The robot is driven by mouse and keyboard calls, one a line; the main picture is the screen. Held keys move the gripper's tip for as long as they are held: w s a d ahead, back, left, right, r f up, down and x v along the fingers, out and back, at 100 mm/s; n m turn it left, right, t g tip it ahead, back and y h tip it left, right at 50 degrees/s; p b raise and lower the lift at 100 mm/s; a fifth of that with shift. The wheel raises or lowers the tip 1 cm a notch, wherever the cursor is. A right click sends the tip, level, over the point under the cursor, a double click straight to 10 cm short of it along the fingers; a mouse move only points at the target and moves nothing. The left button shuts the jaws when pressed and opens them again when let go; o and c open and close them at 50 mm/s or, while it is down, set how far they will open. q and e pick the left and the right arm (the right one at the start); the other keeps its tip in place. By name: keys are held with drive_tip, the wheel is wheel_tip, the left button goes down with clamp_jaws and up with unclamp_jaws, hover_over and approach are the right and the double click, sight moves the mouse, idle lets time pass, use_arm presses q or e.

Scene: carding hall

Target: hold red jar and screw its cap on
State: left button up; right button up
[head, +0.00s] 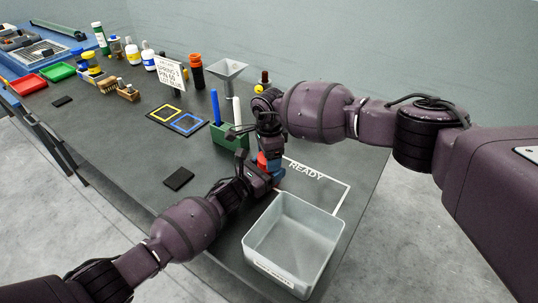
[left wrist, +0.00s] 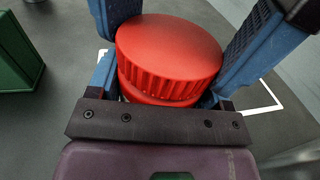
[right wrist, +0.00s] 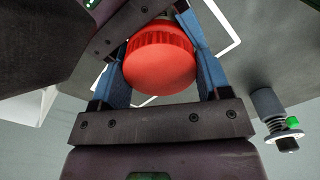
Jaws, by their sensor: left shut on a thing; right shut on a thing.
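The red jar (left wrist: 160,90) stands between the blue fingers of my left gripper (head: 272,173), which is shut on it. Its ribbed red cap (left wrist: 170,50) sits on top and looks level; a thin dark line shows between the two. The cap also shows in the right wrist view (right wrist: 160,60), between the blue fingers of my right gripper (head: 268,152), which comes from above and is shut on it. In the head view, the grippers hide most of the jar and cap. I cannot tell how tightly the cap is threaded.
A pale open bin (head: 290,238) is in front, near a white outline marked READY (head: 306,171). A green holder (head: 230,142) with a blue and a white stick stands behind the grippers. A funnel stand (head: 228,70), bottles and trays are farther back. The table's middle left is mostly clear.

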drive_tip(key=o, duration=1)
drive_tip(key=shift+r, duration=0.15)
drive_tip(key=shift+r, duration=2.15)
drive_tip(key=shift+c, duration=0.3)
